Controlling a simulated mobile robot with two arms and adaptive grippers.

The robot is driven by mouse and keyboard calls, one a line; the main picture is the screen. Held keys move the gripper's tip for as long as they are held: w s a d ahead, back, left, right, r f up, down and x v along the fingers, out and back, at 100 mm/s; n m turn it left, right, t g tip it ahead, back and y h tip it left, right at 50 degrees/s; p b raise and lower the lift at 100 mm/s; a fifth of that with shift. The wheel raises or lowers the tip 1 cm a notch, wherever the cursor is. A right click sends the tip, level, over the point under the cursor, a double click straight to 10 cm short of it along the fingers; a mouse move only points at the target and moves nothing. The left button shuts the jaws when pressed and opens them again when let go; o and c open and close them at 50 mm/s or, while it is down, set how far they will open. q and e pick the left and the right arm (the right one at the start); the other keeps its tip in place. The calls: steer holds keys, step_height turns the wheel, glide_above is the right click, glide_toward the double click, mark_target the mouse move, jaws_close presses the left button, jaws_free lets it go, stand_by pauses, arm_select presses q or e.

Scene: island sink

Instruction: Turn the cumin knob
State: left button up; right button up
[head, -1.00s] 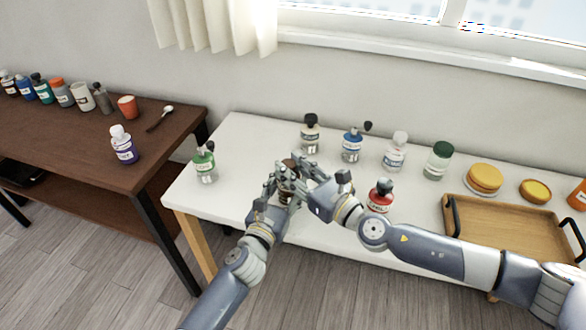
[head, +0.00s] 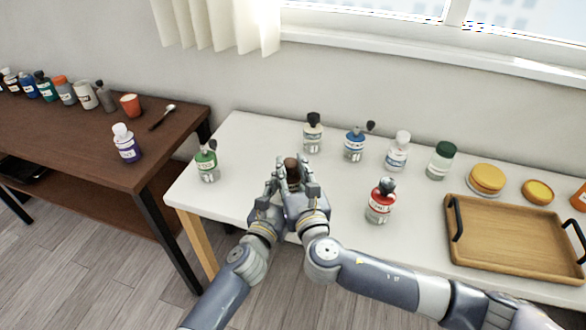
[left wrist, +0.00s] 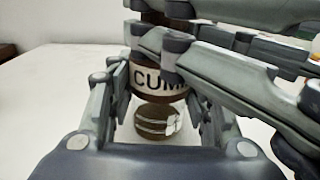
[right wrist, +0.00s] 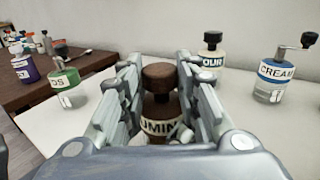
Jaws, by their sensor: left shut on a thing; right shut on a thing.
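The cumin bottle has a brown body, a white label and a dark brown knob (head: 292,163); it stands near the front of the white table. In the right wrist view its knob (right wrist: 159,77) and label (right wrist: 160,127) sit between the fingers. My left gripper (head: 275,183) is shut on the cumin bottle, its fingers around the label and body in the left wrist view. My right gripper (head: 306,180) is shut around the upper part of the bottle, by the knob. The fingers hide most of the bottle in the head view.
A red-labelled bottle (head: 381,200) stands close right of my right arm, and a green-labelled bottle (head: 207,161) stands left. More bottles stand behind. A wooden tray (head: 515,241) lies right. A brown table (head: 75,150) stands left.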

steer(key=shift+d+r, duration=0.1)
steer(key=o, duration=1.1)
steer(key=shift+s, duration=0.1)
steer(key=shift+s, duration=0.25)
steer(key=v, duration=1.1)
steer(key=shift+s, duration=0.15)
